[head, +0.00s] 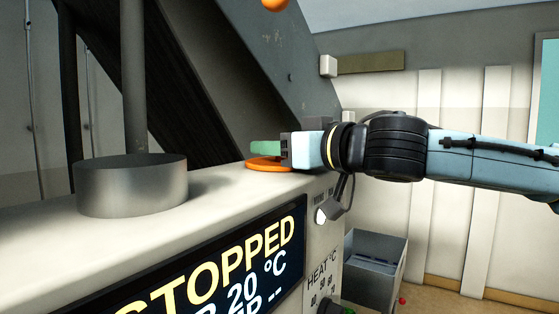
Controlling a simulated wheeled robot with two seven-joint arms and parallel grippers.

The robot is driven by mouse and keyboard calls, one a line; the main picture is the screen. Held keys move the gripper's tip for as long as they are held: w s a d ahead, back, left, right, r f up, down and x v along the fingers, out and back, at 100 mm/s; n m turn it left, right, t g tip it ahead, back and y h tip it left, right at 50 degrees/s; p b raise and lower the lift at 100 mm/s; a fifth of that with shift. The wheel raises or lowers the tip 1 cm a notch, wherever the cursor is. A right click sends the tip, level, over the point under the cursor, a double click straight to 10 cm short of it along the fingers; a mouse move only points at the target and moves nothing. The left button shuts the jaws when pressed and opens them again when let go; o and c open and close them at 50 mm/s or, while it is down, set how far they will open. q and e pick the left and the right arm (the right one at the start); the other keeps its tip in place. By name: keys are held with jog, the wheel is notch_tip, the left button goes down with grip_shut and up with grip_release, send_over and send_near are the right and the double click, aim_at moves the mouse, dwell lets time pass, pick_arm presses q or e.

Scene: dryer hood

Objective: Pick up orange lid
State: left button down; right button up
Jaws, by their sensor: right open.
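The orange lid (268,164) lies flat on the light top surface of the machine, near its right end. My right gripper (266,149) comes in from the right and is at the lid, with a green finger just above it. The gripper is open. Part of the lid's back and right side is hidden behind the gripper, and I cannot tell whether the fingers touch it. My left gripper is not in view.
A grey metal cylinder (131,186) stands on the machine top (215,200) to the left, with a vertical pipe behind it. A sloped grey panel (215,60) rises behind the lid. A display (225,270) reading STOPPED is on the front. A grey bin (375,262) stands lower right.

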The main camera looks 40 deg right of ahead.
jog(key=c, duration=1)
